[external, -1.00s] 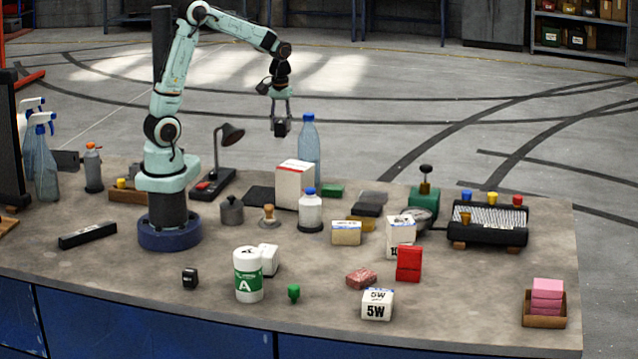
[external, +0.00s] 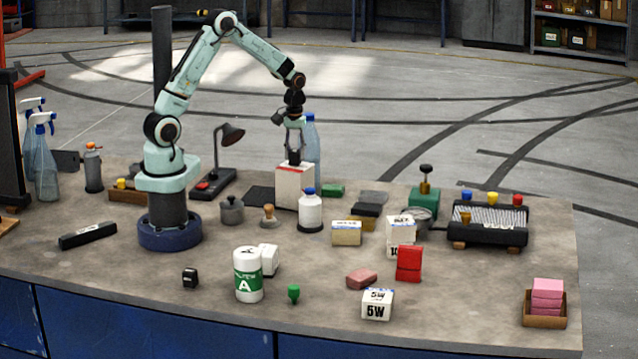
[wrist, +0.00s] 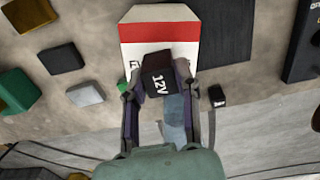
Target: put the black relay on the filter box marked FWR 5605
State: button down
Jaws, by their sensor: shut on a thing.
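My gripper (external: 294,150) is shut on the black relay (wrist: 158,80), a small cube with "12V" in white on it. The relay also shows in the external view (external: 294,157), upright between the fingers, at the top of a white box (external: 294,188) with a red band along its upper edge. I cannot tell whether the relay touches the box top. In the wrist view this white and red box (wrist: 150,14) lies under and beyond the relay. Its marking is mostly hidden behind the relay and fingers, so I cannot read it.
A clear blue bottle (external: 311,135) stands close behind the box. A white bottle with a blue cap (external: 310,212) stands in front of it to the right. A black desk lamp (external: 231,135) is to the left. Another small black block (external: 190,278) sits near the table's front.

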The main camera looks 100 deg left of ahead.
aim_at(295, 151)
jog(key=c, duration=0.8)
grip_release()
jog(key=shift+r, duration=0.1)
notch_tip(295, 151, up, 12)
jog(key=s+d+r+m, duration=0.1)
jog(key=d+r+m, duration=0.2)
jog(key=d+m, duration=0.8)
jog(key=s+d+f+m, duration=0.1)
jog(key=s+d+m, duration=0.1)
jog(key=d, duration=0.3)
jog(key=s+d+f+m, duration=0.1)
jog(key=s+d+m, duration=0.1)
jog(key=s+d, duration=0.3)
jog(key=s+d+f+m, duration=0.1)
jog(key=s+d, duration=0.3)
jog(key=d, duration=0.1)
jog(key=shift+s+d+f+m+y, duration=0.2)
jog(key=shift+m+y, duration=0.2)
jog(key=shift+o, duration=0.2)
